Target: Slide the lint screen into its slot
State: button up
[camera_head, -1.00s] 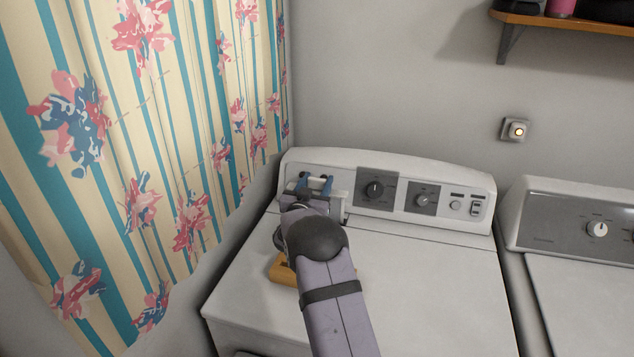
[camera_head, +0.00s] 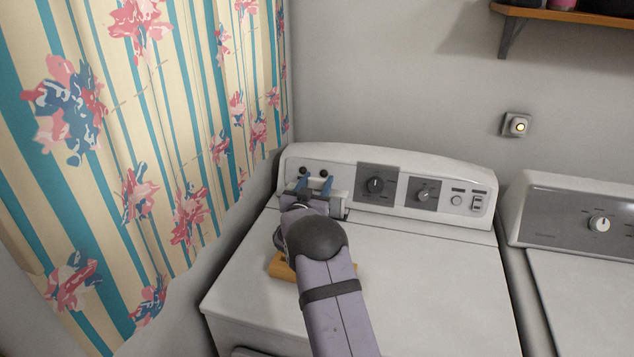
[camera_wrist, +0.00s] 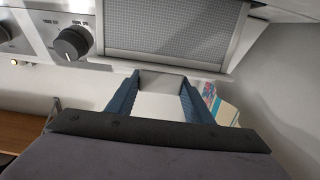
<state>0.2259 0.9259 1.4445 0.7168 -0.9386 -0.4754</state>
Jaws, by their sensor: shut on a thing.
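The lint screen (camera_wrist: 172,36), a grey mesh panel in a light metal frame, fills the upper middle of the wrist view. My gripper (camera_wrist: 160,84) has two blue fingers, shut on the screen at its near edge. In the head view my gripper (camera_head: 315,186) is at the left end of the dryer's control panel, with part of a grey metal plate (camera_head: 338,199) showing beside it. My arm covers most of the screen there. The slot is not visible in either view, and I cannot tell whether the screen's far edge is in it.
The dryer (camera_head: 420,270) has a raised panel with knobs (camera_head: 376,185) right of my gripper. A wooden piece (camera_head: 281,266) lies on its top, partly behind my arm. A floral curtain (camera_head: 140,150) hangs at left; a second appliance (camera_head: 575,225) stands at right.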

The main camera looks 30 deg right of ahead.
jog(key=shift+s+f+b, duration=0.1)
jog(key=shift+f+b, duration=0.55)
jog(key=shift+f, duration=0.3)
jog(key=shift+r, duration=0.15)
dwell(0.3)
jog(key=shift+r+p, duration=2)
jog(key=shift+r, duration=1.1)
jog(key=shift+r, duration=0.2)
jog(key=shift+r, duration=0.35)
jog(key=shift+f+b, duration=1.85)
jog(key=shift+f, duration=0.5)
dwell(0.6)
